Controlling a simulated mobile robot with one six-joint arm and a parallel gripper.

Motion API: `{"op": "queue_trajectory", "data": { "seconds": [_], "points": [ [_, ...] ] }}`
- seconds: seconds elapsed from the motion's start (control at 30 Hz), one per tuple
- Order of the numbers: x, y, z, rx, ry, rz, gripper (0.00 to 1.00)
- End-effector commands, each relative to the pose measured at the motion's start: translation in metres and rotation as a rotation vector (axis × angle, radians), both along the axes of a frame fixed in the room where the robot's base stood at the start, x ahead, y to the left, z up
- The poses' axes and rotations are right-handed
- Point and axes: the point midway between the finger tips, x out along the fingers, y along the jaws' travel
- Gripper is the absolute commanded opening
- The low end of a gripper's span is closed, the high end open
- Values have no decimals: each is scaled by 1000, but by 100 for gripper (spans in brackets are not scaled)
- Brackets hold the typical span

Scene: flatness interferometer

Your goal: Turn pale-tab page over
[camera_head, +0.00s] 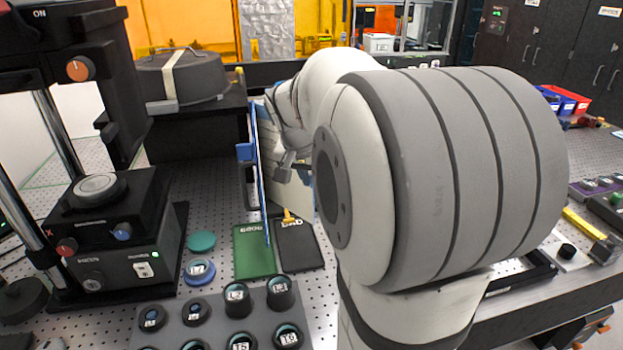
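A thin upright board or page set (258,178) with a blue edge stands in the middle, seen almost edge-on. A blue tab or clip (245,151) sticks out on its left side. A pale surface shows behind my arm to the right of the blue edge; I cannot make out which part is the pale-tab page. A small yellow piece (290,216) shows low at its right. My gripper (285,168) is close to the right face of the board, small and partly covered by my arm. I cannot tell whether its fingers are open or whether it touches a page.
A green mat (254,251) marked GOOD and a black mat (299,245) lie below the board. A tray (218,325) with several round black-rimmed pieces is in front. The black instrument (110,225) stands left. A grey round case (181,76) sits behind. My arm fills the right centre.

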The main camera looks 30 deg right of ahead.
Motion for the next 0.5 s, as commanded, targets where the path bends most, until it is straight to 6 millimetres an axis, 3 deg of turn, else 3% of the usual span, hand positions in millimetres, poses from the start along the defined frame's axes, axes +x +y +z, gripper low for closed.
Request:
{"op": "queue_trajectory", "data": {
  "seconds": [0.17, 0.2, 0.37, 0.5],
  "points": [
    [5, 0, 4, 0, -20, 5, 0],
    [5, -1, 4, 0, -20, 4, 22],
    [5, -1, 4, -1, -20, 4, 35],
    [4, -2, 4, -2, -18, 3, 35]
  ]
}}
